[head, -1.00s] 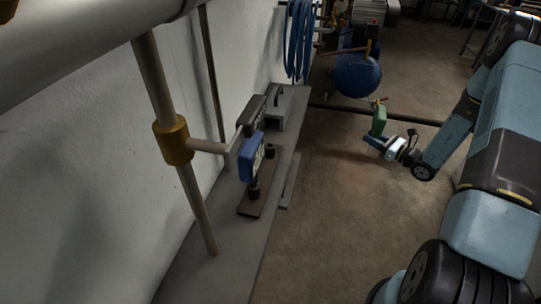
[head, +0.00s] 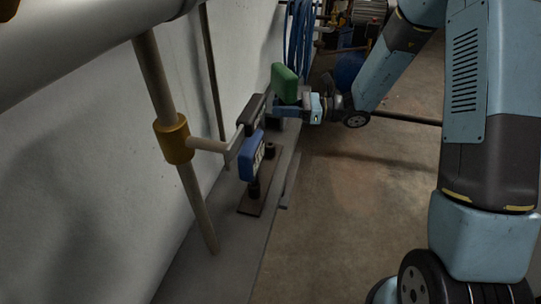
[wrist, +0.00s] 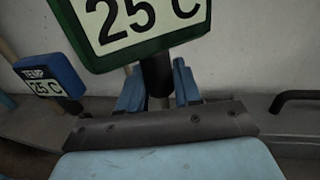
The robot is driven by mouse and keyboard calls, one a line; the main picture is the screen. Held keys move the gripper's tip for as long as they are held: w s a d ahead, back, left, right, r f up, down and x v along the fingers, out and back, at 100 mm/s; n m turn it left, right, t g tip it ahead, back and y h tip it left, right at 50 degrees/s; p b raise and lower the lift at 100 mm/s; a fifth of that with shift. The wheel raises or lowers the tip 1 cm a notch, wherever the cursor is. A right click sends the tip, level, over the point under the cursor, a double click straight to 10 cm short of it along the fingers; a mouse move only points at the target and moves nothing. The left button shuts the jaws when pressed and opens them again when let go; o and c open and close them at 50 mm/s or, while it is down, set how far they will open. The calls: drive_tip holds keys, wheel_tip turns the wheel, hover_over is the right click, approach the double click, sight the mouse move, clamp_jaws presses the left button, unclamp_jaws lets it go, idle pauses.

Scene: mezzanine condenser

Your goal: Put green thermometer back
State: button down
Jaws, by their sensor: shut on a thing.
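The green thermometer (head: 285,84) is held in my gripper (head: 288,108), up off the ledge beside the wall. In the wrist view the green thermometer (wrist: 132,28) shows a display reading 25 C, and its dark stem stands between the fingers of my gripper (wrist: 158,95). The fingers are shut on that stem. A blue thermometer (head: 251,156) stands upright on a brown base (head: 250,206) on the ledge, nearer the head camera. The blue thermometer (wrist: 50,76) shows at the left in the wrist view, marked TEMP and 25 C.
A dark bracket (head: 249,116) on a pipe arm sits above the blue thermometer, close to my gripper. A vertical pipe (head: 188,190) with a brass collar (head: 173,139) stands in front. Blue hose (head: 299,40) hangs behind. The floor on the right is open.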

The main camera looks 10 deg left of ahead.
drive_tip(key=s+a+r+n+g, duration=0.1)
drive_tip(key=s+a+r+g, duration=0.1)
drive_tip(key=s+a, duration=0.15)
drive_tip(key=shift+h, duration=0.3)
drive_tip(key=f, duration=1)
drive_tip(key=shift+s+d, duration=0.2)
drive_tip(key=shift+d, duration=0.05)
drive_tip(key=c, duration=0.8)
unclamp_jaws()
drive_tip(key=v, duration=1.2)
